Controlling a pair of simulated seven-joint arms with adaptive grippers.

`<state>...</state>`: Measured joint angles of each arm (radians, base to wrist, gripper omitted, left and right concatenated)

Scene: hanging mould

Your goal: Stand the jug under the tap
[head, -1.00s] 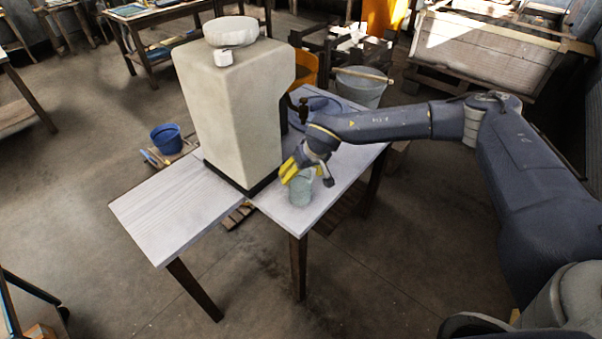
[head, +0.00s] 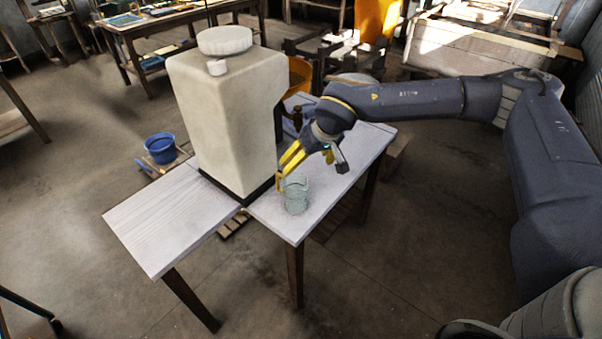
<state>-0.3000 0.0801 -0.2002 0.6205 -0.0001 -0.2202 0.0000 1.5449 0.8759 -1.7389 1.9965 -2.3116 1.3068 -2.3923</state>
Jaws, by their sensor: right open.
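The jug (head: 296,196) is a small, pale grey-green vessel standing upright on the right-hand part of the white table (head: 262,213), in front of the big cream tank (head: 225,120). My right gripper (head: 281,178), with yellow fingers, is open above and behind the jug, its tips close to the rim. I cannot tell whether they touch it. A small dark tap-like fitting (head: 297,116) shows beside the tank's right side, partly hidden by my right arm. My left gripper is out of view.
A blue bucket (head: 160,148) stands low behind the table's left part. The left tabletop (head: 160,215) is bare. An orange container (head: 299,74) stands behind the tank. The table's front edge is close to the jug.

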